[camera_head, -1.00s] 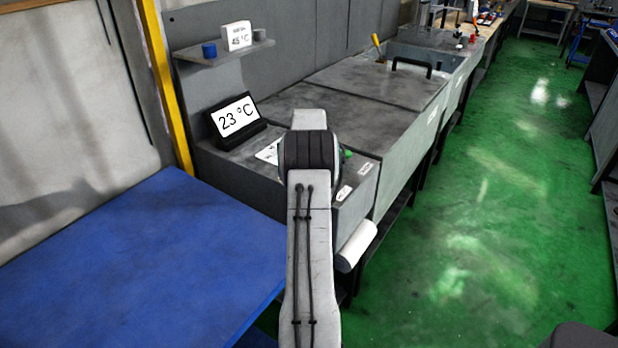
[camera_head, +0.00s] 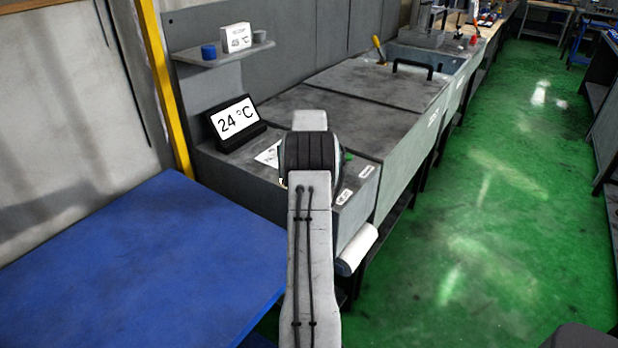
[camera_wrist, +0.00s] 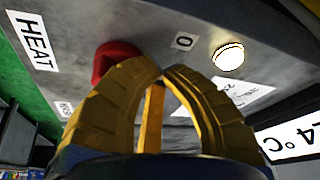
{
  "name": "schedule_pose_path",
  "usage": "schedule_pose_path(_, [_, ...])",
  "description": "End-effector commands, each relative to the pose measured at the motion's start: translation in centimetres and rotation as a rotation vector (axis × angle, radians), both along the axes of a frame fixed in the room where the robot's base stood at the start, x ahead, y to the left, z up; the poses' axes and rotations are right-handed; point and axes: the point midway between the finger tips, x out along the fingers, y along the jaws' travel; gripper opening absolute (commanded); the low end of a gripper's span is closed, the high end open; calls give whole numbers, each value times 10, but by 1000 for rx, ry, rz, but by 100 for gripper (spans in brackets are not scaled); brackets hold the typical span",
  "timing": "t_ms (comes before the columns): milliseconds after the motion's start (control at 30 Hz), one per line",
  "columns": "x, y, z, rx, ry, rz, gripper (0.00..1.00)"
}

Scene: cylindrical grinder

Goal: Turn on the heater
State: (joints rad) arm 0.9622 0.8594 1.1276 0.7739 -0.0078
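The heater's grey control panel (camera_wrist: 140,20) fills the upper part of the wrist view, tilted. It carries a "HEAT" label (camera_wrist: 34,42), a red knob (camera_wrist: 108,58), a "0" label (camera_wrist: 183,41) and a brightly lit round light (camera_wrist: 228,56). My gripper (camera_wrist: 168,69) has yellow fingers with their tips together and nothing visible between the tips. The left finger is close to the red knob and overlaps its edge; I cannot tell whether they touch. In the head view my arm hides the gripper and the knob. A display (camera_head: 235,119) reads 24 °C.
A blue table (camera_head: 140,265) stands at the left. The grey tank (camera_head: 340,110) with lids extends behind my arm. The green floor (camera_head: 490,220) at right is clear.

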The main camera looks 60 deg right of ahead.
Motion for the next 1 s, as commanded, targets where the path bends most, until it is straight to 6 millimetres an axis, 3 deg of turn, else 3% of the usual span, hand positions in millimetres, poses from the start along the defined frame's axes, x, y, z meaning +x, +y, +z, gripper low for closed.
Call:
schedule_pose_path(367, [-1,2,7,-2,-1,0,0])
schedule_pose_path(1000, [-22,31,95,-1,-1,0,0])
